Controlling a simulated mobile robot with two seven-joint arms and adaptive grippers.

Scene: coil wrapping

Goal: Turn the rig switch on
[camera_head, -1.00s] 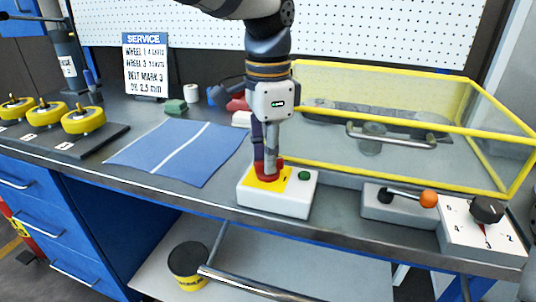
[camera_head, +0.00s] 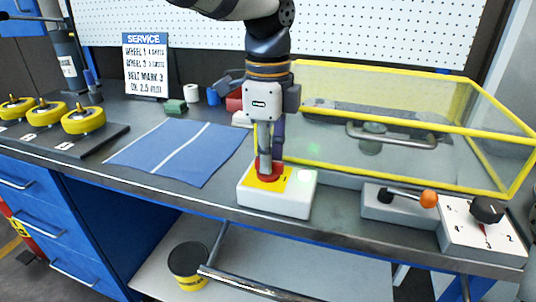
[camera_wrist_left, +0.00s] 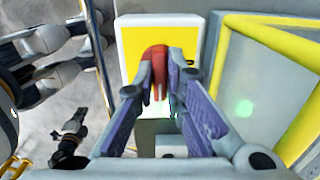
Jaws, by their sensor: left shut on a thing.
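The rig switch is a white box (camera_head: 270,204) at the front edge of the bench, with a yellow plate (camera_head: 252,181) and a red knob (camera_head: 279,170) on top. A lamp (camera_head: 305,175) on the box glows bright pale green. My left gripper (camera_head: 268,170) points straight down and is shut on the red knob. In the left wrist view, the two fingers (camera_wrist_left: 158,72) close around the knob (camera_wrist_left: 156,55), over the yellow plate (camera_wrist_left: 133,45). The fingers partly hide the knob. My right gripper does not show clearly.
A yellow-framed clear guard (camera_head: 400,150) stands right behind the switch box. A lever with an orange ball (camera_head: 429,199) and a black dial (camera_head: 487,209) are to the right. A blue mat (camera_head: 180,150) and yellow wheels (camera_head: 83,120) lie left.

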